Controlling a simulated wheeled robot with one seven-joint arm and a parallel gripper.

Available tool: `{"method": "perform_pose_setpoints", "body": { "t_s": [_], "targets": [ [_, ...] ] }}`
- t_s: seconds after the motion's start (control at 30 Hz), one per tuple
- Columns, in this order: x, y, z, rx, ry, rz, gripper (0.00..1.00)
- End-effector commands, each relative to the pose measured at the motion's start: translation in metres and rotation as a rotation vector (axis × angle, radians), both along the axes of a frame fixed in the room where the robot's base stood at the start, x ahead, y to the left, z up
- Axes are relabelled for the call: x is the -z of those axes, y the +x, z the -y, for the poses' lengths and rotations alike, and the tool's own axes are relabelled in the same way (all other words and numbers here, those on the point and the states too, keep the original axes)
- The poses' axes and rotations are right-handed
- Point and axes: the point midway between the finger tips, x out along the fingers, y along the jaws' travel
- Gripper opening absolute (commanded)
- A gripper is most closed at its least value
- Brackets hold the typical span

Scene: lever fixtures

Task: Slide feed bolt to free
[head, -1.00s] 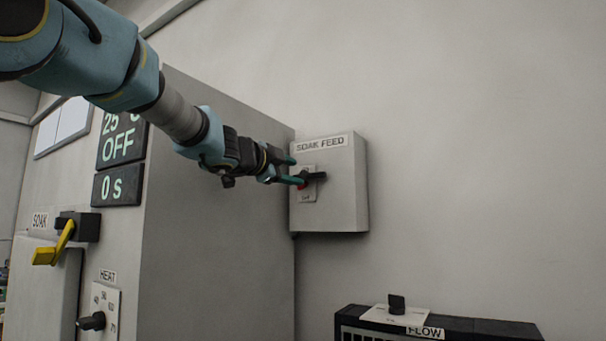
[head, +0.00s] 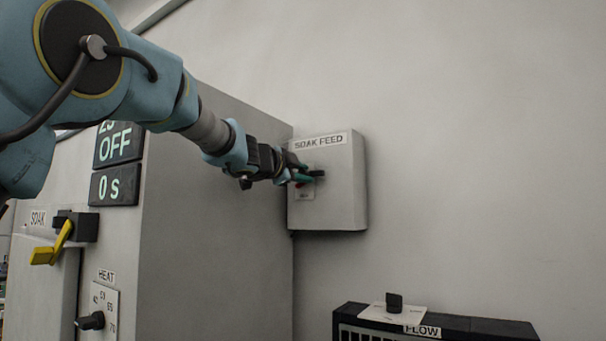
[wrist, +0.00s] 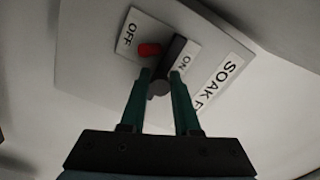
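The SOAK FEED box (head: 345,190) is on the wall at the centre of the head view. Its face carries a black handle (head: 317,173) on a pale plate. In the wrist view the black handle (wrist: 176,52) lies at the ON end of the plate (wrist: 133,45), with a red piece (wrist: 149,49) beside it towards OFF. No part is marked as a bolt. My gripper (head: 302,175) is at the box. In the wrist view its green fingers (wrist: 160,77) lie on either side of the handle's rounded end and appear closed on it. The fingers partly hide the plate in the head view.
A grey cabinet (head: 220,220) stands left of the box, with a yellow SOAK lever (head: 52,247) and a HEAT knob (head: 92,321). A dark unit with a FLOW knob (head: 394,301) is below right. The wall to the right is bare.

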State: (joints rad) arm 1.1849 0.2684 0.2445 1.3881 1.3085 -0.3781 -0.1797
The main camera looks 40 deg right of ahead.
Motion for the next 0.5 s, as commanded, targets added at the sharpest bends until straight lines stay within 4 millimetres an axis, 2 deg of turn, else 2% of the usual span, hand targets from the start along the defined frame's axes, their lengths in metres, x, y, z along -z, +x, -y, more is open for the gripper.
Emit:
{"method": "perform_pose_setpoints", "body": {
  "t_s": [0.03, 0.23, 0.5],
  "targets": [
    [-0.0001, 0.0000, -0.0001, 0.000, 0.000, 0.000, 0.22],
    [-0.0001, 0.0000, -0.0001, 0.000, 0.000, 0.000, 0.00],
    [-0.0001, 0.0000, -0.0001, 0.000, 0.000, -0.001, 0.00]
  ]
}}
